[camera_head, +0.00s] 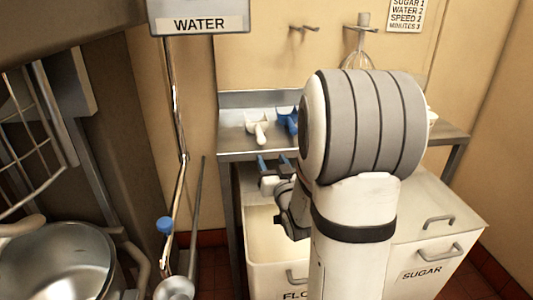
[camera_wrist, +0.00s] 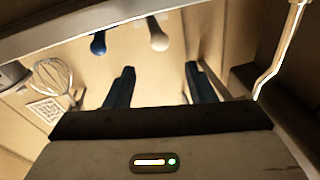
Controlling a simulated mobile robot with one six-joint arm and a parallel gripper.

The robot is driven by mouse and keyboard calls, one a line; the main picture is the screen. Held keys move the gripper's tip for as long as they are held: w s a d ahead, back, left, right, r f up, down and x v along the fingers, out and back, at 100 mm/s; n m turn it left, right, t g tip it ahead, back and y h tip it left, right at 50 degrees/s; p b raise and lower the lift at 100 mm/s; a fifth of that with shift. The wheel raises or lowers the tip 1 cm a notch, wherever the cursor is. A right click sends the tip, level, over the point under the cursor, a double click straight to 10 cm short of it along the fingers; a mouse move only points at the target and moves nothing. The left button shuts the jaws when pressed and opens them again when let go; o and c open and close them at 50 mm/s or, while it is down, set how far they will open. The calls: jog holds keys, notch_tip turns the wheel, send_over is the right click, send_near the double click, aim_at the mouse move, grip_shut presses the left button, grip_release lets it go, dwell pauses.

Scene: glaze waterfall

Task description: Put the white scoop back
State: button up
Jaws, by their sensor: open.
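The white scoop (camera_head: 257,127) lies on the steel shelf (camera_head: 232,143) in the head view, its handle pointing toward the front edge. In the wrist view the rounded end of its handle (camera_wrist: 158,38) shows beyond the shelf edge, above the gap between my fingers. My gripper (camera_head: 272,162) has blue fingertips and is open and empty, in front of the shelf and apart from the scoop. Both fingers show spread in the wrist view (camera_wrist: 160,70). A blue scoop (camera_head: 287,119) lies just right of the white one, partly behind my arm.
The flour bin (camera_head: 262,278) stands below my gripper, apparently open. The sugar bin (camera_head: 440,265) with its lid on is to the right. A whisk (camera_head: 358,58) hangs on the wall. A rod and pipe (camera_head: 182,120) run down to the left, beside a metal bowl (camera_head: 60,265).

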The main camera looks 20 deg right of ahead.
jog(key=s+a+f+n+g, duration=0.1)
jog(key=s+a+f+g, duration=0.6)
jog(key=g, duration=0.3)
jog(key=s+a+n+g+y, duration=0.1)
jog(key=s+a+g, duration=0.2)
jog(key=s, duration=0.5)
jog(key=s+a+g+y, duration=0.1)
jog(key=s+a+g, duration=0.3)
jog(key=s, duration=0.5)
jog(key=shift+a+r+n, duration=0.15)
jog(key=shift+r+n, duration=0.2)
jog(key=shift+n, duration=0.05)
